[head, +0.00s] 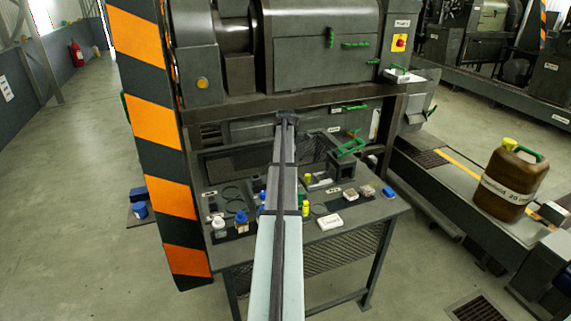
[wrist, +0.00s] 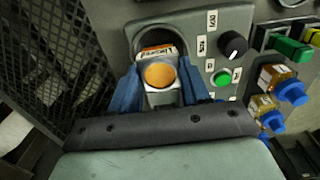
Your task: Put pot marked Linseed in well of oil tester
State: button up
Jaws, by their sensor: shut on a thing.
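In the wrist view, a small pot (wrist: 160,76) with a round amber top and a white and orange label sits between the two blue fingers of my gripper (wrist: 162,88). The label's writing is tilted and hard to read. My gripper is shut on the pot. The pot is at the mouth of a dark round-topped well (wrist: 141,39) in the grey face of the oil tester (wrist: 238,22). I cannot tell whether it touches the bottom of the well. In the head view my arm hides the gripper and the pot.
The tester has a black knob (wrist: 233,44) and a green button (wrist: 222,78). Amber bottles with blue caps (wrist: 290,85) stand close at right; black mesh (wrist: 75,60) is at left. In the head view, the bench (head: 360,212) holds several small pots and a white box (head: 330,222).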

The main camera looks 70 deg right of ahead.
jog(key=shift+f, duration=0.7)
dwell(1.5)
jog(key=o, duration=1.7)
jog(key=shift+r, duration=4.45)
